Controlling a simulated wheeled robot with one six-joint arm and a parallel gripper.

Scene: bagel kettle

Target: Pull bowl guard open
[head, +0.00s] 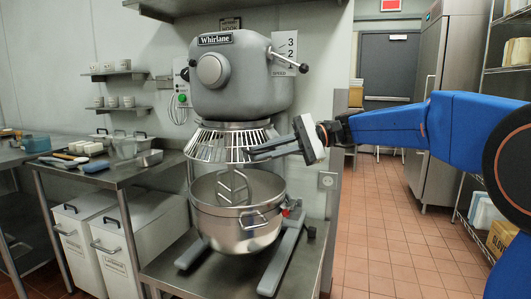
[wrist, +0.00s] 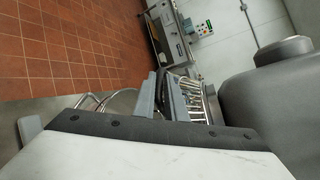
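The bowl guard (head: 208,146) is a ring of pale metal bars under the grey Whirlane mixer head (head: 240,75). It spans the front above the steel bowl (head: 235,222). In the wrist view its bars (wrist: 210,103) show just right of my fingers. My gripper (head: 254,153) reaches in from the right, its grey fingers at the guard's right front and overlapping it in the picture. In the wrist view my gripper (wrist: 163,90) has its two fingers apart with a narrow gap. Whether they touch a bar is hard to tell.
The mixer stands on a steel table (head: 165,272). A lever with a black knob (head: 302,65) juts right from the head. A steel counter (head: 105,178) with pots and trays is at left. Tiled floor (head: 385,235) is open at right, before a tall steel cabinet (head: 448,100).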

